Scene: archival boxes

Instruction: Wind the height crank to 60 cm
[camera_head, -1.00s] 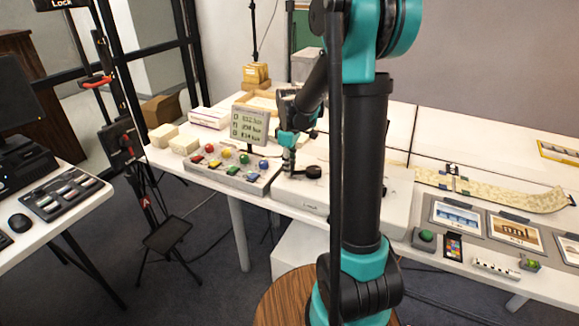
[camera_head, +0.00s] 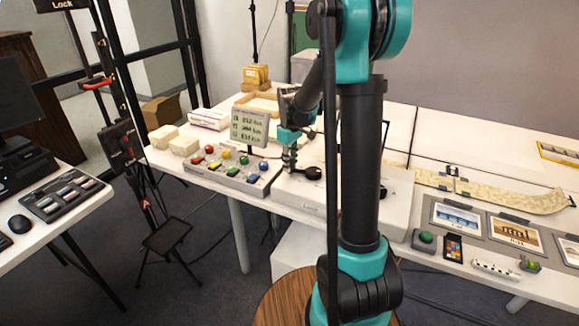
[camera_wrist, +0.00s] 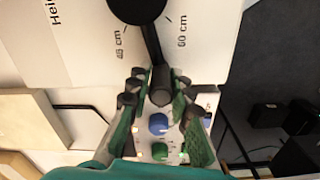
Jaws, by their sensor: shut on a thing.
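The height crank (camera_wrist: 137,8) shows in the wrist view as a black round hub with an arm down to a dark handle knob (camera_wrist: 161,86). Printed marks flank the arm: one at left looks like 45 cm, one at right like 60 cm, though the digits are blurred. The arm lies between the two marks. My gripper (camera_wrist: 160,98) is shut on the handle, with its green-padded fingers either side. In the head view, my gripper (camera_head: 290,160) is at the left end of the white crank housing (camera_head: 310,195), next to the black hub (camera_head: 312,173).
A grey button panel (camera_head: 230,177) with coloured buttons stands left of the crank. A small display (camera_head: 249,126) stands behind it, its digits too blurred to read surely. Cream boxes (camera_head: 184,145) sit at the back left. Framed pictures (camera_head: 458,216) lie at right.

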